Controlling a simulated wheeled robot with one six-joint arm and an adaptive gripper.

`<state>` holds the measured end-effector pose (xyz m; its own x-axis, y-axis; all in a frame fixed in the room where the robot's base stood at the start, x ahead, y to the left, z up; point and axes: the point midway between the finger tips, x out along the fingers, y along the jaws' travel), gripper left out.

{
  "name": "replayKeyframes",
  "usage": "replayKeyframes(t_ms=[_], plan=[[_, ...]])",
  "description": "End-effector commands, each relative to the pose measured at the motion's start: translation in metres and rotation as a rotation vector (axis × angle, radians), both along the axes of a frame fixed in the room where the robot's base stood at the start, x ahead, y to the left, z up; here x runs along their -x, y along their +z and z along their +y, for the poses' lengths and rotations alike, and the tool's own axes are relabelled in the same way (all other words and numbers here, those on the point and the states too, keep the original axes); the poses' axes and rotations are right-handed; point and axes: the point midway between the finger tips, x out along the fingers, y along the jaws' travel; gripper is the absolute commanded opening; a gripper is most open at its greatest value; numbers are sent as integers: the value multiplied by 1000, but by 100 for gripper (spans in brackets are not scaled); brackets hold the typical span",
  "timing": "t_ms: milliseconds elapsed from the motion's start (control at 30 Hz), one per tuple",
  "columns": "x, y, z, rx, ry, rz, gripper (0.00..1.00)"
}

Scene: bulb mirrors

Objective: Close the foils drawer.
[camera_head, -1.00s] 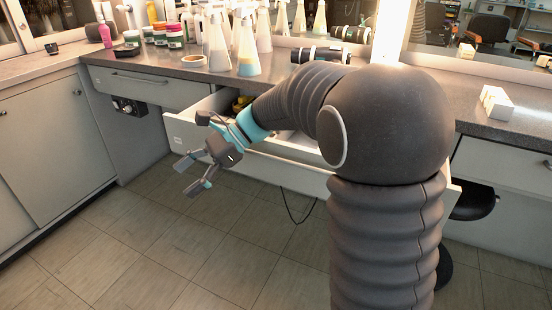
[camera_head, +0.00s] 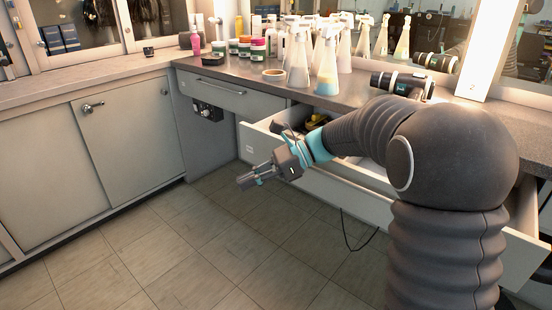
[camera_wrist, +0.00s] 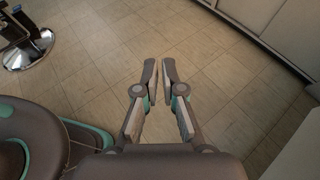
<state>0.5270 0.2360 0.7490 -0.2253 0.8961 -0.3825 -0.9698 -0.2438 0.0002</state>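A wide white drawer (camera_head: 330,193) is pulled out from under the counter. I take it as the foils drawer; its small label is unreadable. A yellow-and-black item (camera_head: 316,122) lies inside at its left end. My arm crosses over the drawer and hides much of its inside. My gripper (camera_head: 244,182) hangs in front of the drawer's left part, apart from its front panel, and points left and down over the floor. In the wrist view my gripper (camera_wrist: 159,72) has its fingertips nearly together, a thin gap between them and nothing held.
Spray bottles (camera_head: 327,68), jars and a tape ring (camera_head: 274,75) stand on the counter. A closed drawer (camera_head: 225,92) and a cabinet door (camera_head: 130,130) lie to the left. A dark cable (camera_head: 350,235) hangs below the open drawer. The tiled floor (camera_head: 190,245) in front is clear.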

Motion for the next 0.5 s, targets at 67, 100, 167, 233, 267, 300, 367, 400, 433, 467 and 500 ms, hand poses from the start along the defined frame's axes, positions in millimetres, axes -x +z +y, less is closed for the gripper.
replayKeyframes(t_ms=[67,100,167,233,267,300,367,400,433,467,500], plan=[[8,-1,15,0,32,-1,0],[13,-2,25,0,53,-1,0],[24,-3,41,0,91,1,0],[39,-7,60,2,137,9,0],[47,-10,68,5,157,13,0],[56,-14,77,11,184,20,0],[68,-22,91,31,209,19,0],[74,-30,100,49,218,10,0],[78,-37,106,62,224,-3,0],[82,-44,113,76,232,-25,0],[86,-54,121,97,240,-67,0]])
